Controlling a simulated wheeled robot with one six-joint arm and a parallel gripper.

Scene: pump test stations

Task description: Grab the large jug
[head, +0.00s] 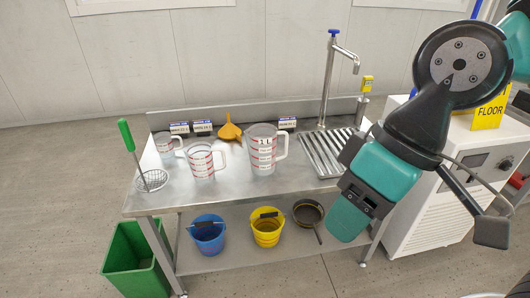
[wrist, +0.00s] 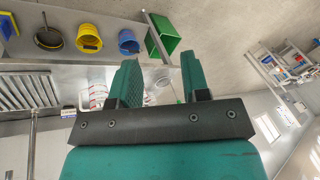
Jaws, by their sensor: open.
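The large jug (head: 262,152) is clear with red markings. It stands upright on the steel counter, left of the ribbed drainer, with its handle to the right. A clear jug with red marks, seemingly the same one, shows in the wrist view (wrist: 98,94), partly hidden by a finger and the gripper body. My gripper (head: 347,218) is in front of the counter's right part, to the right of the jug and apart from it. In the wrist view my gripper (wrist: 160,78) has its two teal fingers wide apart, with nothing held between them.
A medium jug (head: 201,160) and a small jug (head: 166,143) stand left of the large one. An orange funnel (head: 230,130) is behind. The tap (head: 328,80) rises by the drainer (head: 325,152). Blue (head: 208,236) and yellow (head: 267,230) buckets and a pan are below.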

